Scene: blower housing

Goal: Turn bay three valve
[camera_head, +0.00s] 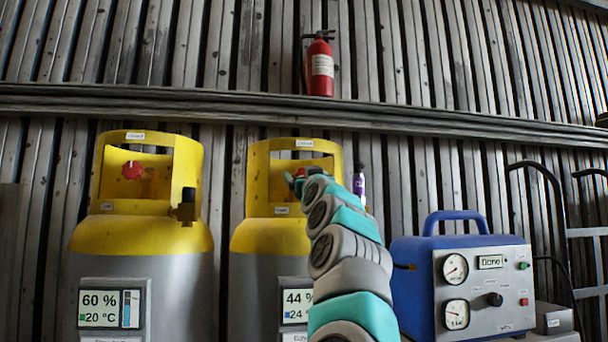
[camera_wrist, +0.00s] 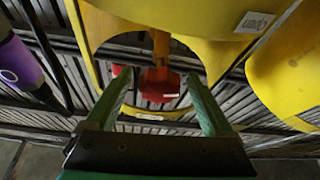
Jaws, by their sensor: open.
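Two grey gas cylinders with yellow tops stand side by side in the head view: a left cylinder (camera_head: 135,235) with a red valve knob (camera_head: 132,170) in its collar opening, and a right cylinder (camera_head: 265,236). My gripper (camera_head: 297,180) is at the right cylinder's collar opening and largely covers that cylinder's knob. In the wrist view my open gripper (camera_wrist: 158,78) has its green fingers either side of a red knob (camera_wrist: 158,88) on an orange-brown stem (camera_wrist: 160,48). The knob appears between the fingertips; contact cannot be told. I cannot see a bay number.
A blue machine (camera_head: 465,265) with gauges stands right of my arm. A purple bottle (camera_head: 359,186) is behind my arm, and also shows in the wrist view (camera_wrist: 18,65). A fire extinguisher (camera_head: 320,65) stands on the wall ledge (camera_head: 200,103). A hand truck (camera_head: 560,215) is far right.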

